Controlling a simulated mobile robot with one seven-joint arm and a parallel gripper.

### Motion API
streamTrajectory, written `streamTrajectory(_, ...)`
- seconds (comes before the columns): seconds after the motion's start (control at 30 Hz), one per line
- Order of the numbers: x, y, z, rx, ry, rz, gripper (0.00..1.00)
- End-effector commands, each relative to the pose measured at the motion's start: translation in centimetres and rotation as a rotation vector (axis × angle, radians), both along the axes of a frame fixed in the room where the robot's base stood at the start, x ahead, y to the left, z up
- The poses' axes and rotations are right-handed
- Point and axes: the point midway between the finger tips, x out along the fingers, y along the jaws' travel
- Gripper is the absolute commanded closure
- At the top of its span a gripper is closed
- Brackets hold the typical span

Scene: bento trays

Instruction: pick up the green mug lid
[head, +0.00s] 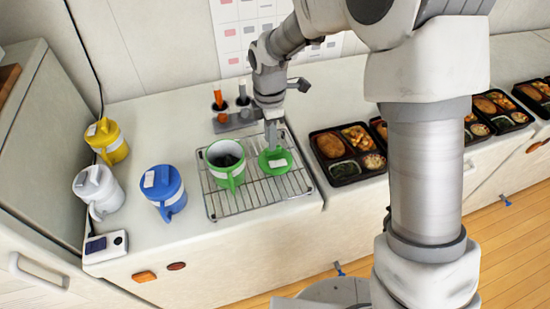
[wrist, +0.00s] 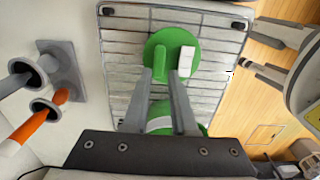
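The green mug lid (head: 285,168) is a round disc with a raised green ridge and a white tab, lying on the wire rack (head: 213,213). It also shows in the wrist view (wrist: 165,38). The open green mug (head: 236,182) stands left of it on the rack, and is partly hidden behind my fingers in the wrist view. My gripper (head: 270,146) points down at the lid. In the wrist view, its fingertips (wrist: 161,75) are apart, on either side of the green ridge. I cannot tell whether they touch it.
Lidded yellow (head: 116,150), white (head: 103,196) and blue (head: 174,202) mugs stand on the counter to the left. A holder with orange- and white-handled tools (head: 236,121) is behind the rack. Bento trays (head: 316,150) line the right.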

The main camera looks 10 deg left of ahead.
Motion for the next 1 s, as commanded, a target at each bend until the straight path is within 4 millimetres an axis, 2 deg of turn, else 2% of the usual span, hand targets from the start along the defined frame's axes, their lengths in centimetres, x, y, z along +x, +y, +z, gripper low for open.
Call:
streamTrajectory(0.13, -0.1, 0.4, -2.5, -0.002, 0.005, 0.000, 0.75)
streamTrajectory(0.3, 0.0, 0.4, -3.8, -0.001, 0.002, -0.001, 0.75)
streamTrajectory(0.53, 0.0, 0.4, -3.9, 0.000, 0.001, 0.000, 0.77)
streamTrajectory(0.67, 0.0, 0.4, -3.8, 0.000, 0.001, 0.000, 1.00)
streamTrajectory(1.0, 0.0, 0.4, -3.8, 0.000, 0.001, 0.000, 1.00)
